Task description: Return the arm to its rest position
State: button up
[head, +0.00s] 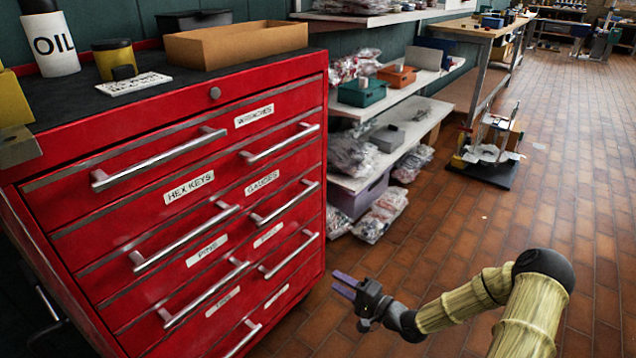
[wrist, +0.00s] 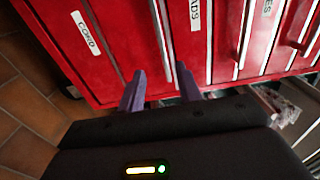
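My gripper (head: 347,285) is in front of the lower right part of the red tool cabinet (head: 225,255), at the end of my arm with its yellowish sleeve. Its two purple fingers point left toward the cabinet. In the wrist view the fingers of my gripper (wrist: 160,88) stand apart with nothing between them, and the red drawer fronts (wrist: 120,30) show beyond. The drawers in view look closed. I cannot tell the exact gap between the fingertips and the cabinet.
On the cabinet top are an open cardboard box (head: 235,45), an oil bottle (head: 48,42) and a yellow can (head: 115,60). Shelves (head: 395,130) with bins and bags stand behind. A small cart (head: 487,150) stands on the tiled floor (head: 560,200), which is clear at right.

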jog(key=shift+a, duration=0.1)
jog(key=s+d+r+n+g+h+p, duration=0.2)
jog(key=s+r+n+g+h+p, duration=0.4)
jog(key=s+r, duration=0.5)
jog(key=s+d+r+n+g+h+p, duration=0.2)
jog(key=s+r+n+g+h+p, duration=0.15)
jog(key=s+r+h, duration=0.6)
notch_tip(320, 180, up, 40)
jog(key=y+p, duration=0.2)
jog(key=p, duration=3.5)
jog(key=shift+d+m+p, duration=0.15)
jog(key=shift+m+p, duration=0.2)
jog(key=shift+m, duration=0.1)
